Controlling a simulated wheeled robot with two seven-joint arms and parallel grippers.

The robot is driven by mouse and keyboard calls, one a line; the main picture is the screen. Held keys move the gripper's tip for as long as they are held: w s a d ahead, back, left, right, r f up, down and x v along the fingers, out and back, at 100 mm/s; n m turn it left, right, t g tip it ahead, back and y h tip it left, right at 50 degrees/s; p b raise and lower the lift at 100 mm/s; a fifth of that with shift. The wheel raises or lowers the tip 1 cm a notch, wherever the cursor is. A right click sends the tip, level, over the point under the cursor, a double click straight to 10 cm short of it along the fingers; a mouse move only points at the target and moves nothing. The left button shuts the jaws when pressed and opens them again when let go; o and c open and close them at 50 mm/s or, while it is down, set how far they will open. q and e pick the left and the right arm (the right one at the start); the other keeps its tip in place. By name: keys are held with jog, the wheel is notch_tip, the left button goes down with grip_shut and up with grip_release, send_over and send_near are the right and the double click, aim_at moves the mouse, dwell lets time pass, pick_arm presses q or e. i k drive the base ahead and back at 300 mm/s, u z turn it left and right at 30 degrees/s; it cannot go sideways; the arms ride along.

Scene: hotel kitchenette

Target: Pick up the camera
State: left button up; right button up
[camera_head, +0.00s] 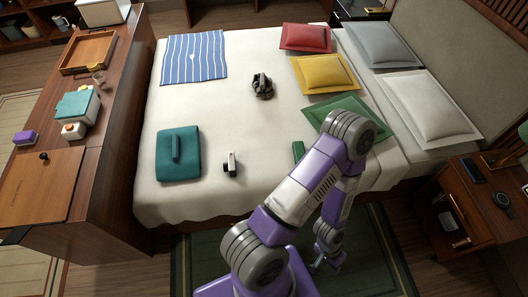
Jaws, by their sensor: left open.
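A dark, bulky object that looks like the camera (262,86) lies on the white bed, left of the yellow pillow. Its fine details are too small to tell. My left arm rises from the bottom, bends over the bed's near right part and comes back down. My left gripper (327,263) hangs low over the floor rug, in front of the bed's near edge. It is open, with nothing seen between its fingers, and far from the camera. My right gripper is not in view.
On the bed (215,110) lie a striped cloth (194,56), a folded teal item (178,165), a small white-and-black item (231,163) and several pillows. A green item (298,150) lies beside my arm. A wooden counter (118,95) stands left, a nightstand (470,205) right.

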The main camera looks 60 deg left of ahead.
aim_at(230, 167)
jog(key=i, duration=0.9)
jog(key=u, duration=2.55)
jog(key=i, duration=0.5)
jog(key=u, duration=0.05)
